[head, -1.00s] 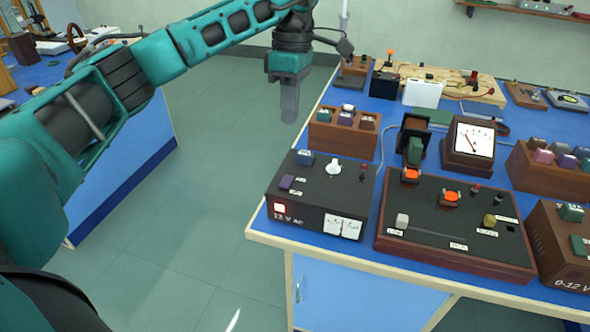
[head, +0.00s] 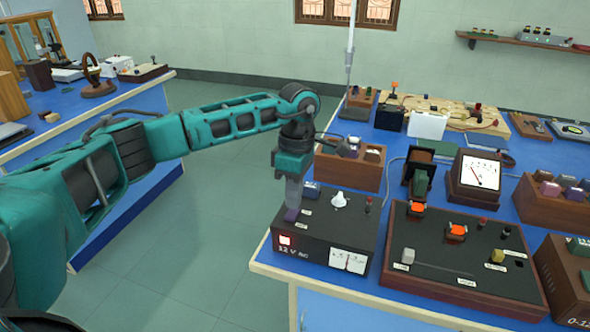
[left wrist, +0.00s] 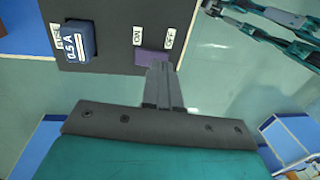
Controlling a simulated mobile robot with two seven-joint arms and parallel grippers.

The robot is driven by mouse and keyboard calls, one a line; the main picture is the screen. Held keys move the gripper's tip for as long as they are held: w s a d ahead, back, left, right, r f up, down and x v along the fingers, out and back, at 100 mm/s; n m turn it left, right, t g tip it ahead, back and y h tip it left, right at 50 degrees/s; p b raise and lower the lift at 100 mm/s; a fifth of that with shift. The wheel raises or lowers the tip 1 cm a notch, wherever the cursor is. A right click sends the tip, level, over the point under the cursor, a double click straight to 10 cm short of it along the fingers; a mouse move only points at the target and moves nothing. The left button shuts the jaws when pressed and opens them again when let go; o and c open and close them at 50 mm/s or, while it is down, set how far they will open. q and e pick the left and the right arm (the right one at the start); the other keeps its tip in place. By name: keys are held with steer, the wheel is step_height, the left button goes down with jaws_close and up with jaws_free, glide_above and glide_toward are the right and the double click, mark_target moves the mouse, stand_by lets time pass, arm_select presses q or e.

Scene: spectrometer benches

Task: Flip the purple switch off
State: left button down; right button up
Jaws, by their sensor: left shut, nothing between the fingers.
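The purple switch (head: 291,215) is on the top of a black power box (head: 325,234) labelled 12 V AC, whose red lamp (head: 285,240) is lit. My left gripper (head: 293,203) is shut and empty, pointing down with its tips at the purple switch. In the left wrist view the purple switch (left wrist: 150,58) lies between ON and OFF labels, and my left fingertips (left wrist: 160,72) overlap its edge on the OFF side. I cannot tell whether they touch it. A blue 0.5 A fuse block (left wrist: 75,42) sits beside it. My right gripper is not in view.
A white knob (head: 339,200) stands on the same box. The floor left of the blue bench is clear.

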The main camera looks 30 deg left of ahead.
mark_target(292, 214)
arm_select(q)
steer(key=shift+s+f, duration=0.15)
steer(key=shift+f, duration=1.1)
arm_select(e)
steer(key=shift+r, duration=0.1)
arm_select(q)
steer(key=shift+f, duration=0.1)
